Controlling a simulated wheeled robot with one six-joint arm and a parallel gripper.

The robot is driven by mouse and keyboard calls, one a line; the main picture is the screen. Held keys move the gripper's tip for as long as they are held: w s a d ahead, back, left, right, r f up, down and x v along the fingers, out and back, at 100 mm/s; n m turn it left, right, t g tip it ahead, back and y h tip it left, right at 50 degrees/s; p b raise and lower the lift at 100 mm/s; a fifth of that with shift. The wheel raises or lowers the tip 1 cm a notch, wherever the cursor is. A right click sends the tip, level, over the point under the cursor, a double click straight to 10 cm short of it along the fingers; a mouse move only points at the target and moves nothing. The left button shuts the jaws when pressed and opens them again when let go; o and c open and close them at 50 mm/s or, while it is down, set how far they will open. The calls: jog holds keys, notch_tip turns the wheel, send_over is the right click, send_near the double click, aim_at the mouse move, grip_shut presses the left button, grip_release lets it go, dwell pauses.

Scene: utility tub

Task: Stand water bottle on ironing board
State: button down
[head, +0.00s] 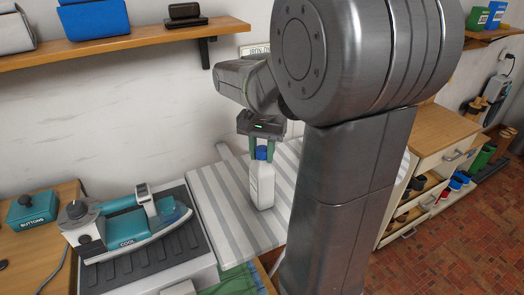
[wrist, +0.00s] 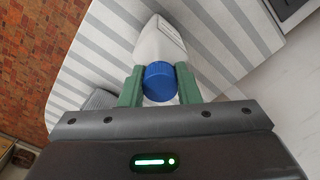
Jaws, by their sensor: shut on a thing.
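The white water bottle (head: 262,188) with a blue cap stands upright at the striped ironing board (head: 222,214) in the head view. Its base appears to touch the board or be just above it; I cannot tell which. My gripper (head: 262,148) is above the bottle, its green fingers shut on the bottle at the blue cap. In the wrist view, the fingers of my gripper (wrist: 160,85) sit on both sides of the cap (wrist: 159,82), and the white bottle body (wrist: 160,42) extends beyond it over the grey and white stripes (wrist: 100,50).
A teal iron (head: 130,225) stands on a grey ribbed rest (head: 145,262) left of the board. A box marked BUTTONS (head: 32,208) is farther left. A wooden shelf (head: 120,43) runs above. A wooden drawer unit (head: 440,150) stands right. Bare board surrounds the bottle.

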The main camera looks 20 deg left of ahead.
jog(key=shift+f, duration=0.15)
jog(key=c, duration=1.1)
grip_release()
notch_tip(320, 180, up, 12)
jog(key=shift+r, duration=0.2)
notch_tip(320, 180, down, 12)
jog(key=shift+r, duration=1.45)
